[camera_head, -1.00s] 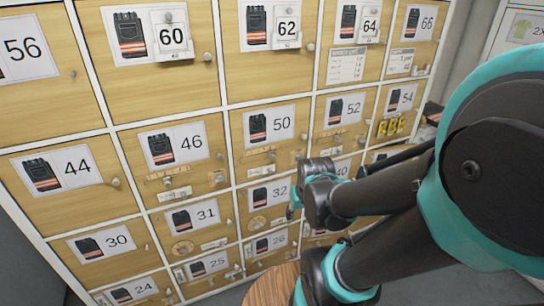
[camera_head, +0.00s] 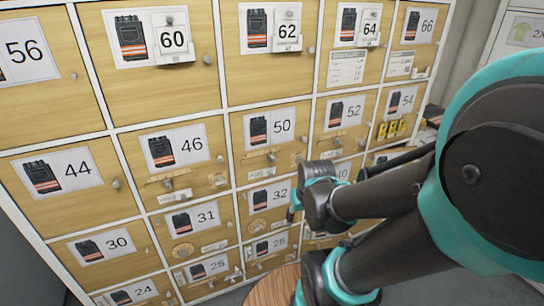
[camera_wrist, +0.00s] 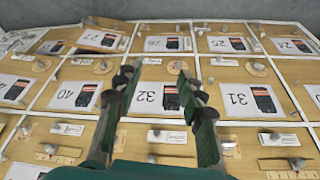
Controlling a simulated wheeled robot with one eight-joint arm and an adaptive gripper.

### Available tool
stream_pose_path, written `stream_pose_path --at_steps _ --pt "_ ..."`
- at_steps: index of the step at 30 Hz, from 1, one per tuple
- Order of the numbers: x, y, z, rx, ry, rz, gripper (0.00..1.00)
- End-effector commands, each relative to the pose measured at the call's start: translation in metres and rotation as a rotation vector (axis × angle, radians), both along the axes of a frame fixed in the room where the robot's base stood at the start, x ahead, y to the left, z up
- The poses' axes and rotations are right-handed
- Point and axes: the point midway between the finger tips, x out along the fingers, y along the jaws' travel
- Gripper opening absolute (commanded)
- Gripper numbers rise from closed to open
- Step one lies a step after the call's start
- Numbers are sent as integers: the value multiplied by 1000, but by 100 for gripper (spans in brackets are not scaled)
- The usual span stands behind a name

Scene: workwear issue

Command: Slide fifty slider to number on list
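The door numbered 50 (camera_head: 283,126) is in the middle of the cabinet in the head view. A slider on a wooden scale (camera_head: 271,157) sits low on it. In the wrist view, which is upside down, a slider strip (camera_wrist: 165,157) is at the bottom centre, partly behind my gripper. A white printed list (camera_head: 347,67) is on the door numbered 64; its text is too small to read. My gripper (camera_wrist: 155,76) is open and empty in front of the door numbered 32 (camera_wrist: 150,97).
Similar sliders are on the doors numbered 46 (camera_head: 190,152) and 52 (camera_head: 353,110). Another sheet (camera_head: 401,64) is on the door numbered 66. Yellow tags (camera_head: 391,129) hang on the door numbered 54. A round wooden top (camera_head: 273,287) stands low in front of the cabinet.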

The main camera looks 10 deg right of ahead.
Motion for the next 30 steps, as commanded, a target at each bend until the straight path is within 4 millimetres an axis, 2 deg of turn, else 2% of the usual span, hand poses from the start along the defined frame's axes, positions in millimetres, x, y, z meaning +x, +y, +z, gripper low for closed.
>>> stream_pose_path --at_steps 14,17,20,27,30 --pt "0 0 0 0 0 0 40" --pt "10 1 8 0 0 10 40" --pt "41 3 31 1 -2 40 40" --pt "147 10 131 1 -11 164 40" --pt "179 12 168 0 -16 209 40"
